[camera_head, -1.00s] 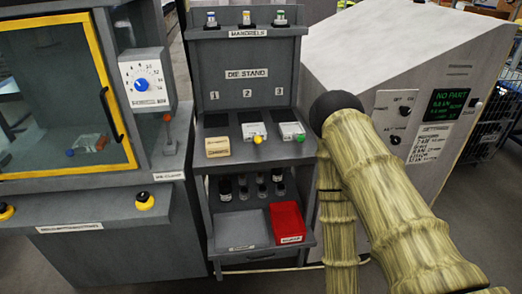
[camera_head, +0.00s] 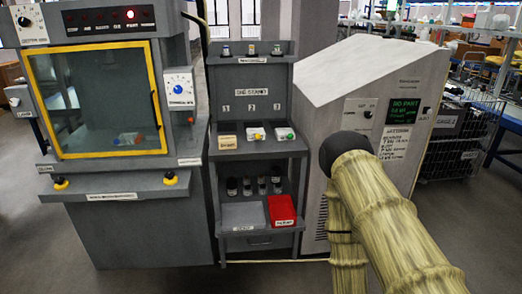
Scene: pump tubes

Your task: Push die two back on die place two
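The die stand (camera_head: 251,91) is a grey unit with place numbers 1, 2 and 3 on its back panel. Die two (camera_head: 252,133), a pale metal block with a yellow knob (camera_head: 257,137), lies on the stand's shelf below the number 2. It sits toward the front, with a dark patch of die place two (camera_head: 251,125) showing behind it. My arm reaches in from the lower right, to the right of the stand and apart from the dies. My gripper is not visible.
A similar die with a green knob (camera_head: 290,136) lies below number 3, and a beige block (camera_head: 228,142) below number 1. A red bin (camera_head: 282,210) and grey tray (camera_head: 243,216) sit lower. A yellow-framed machine (camera_head: 97,98) stands left, a grey cabinet (camera_head: 345,85) right.

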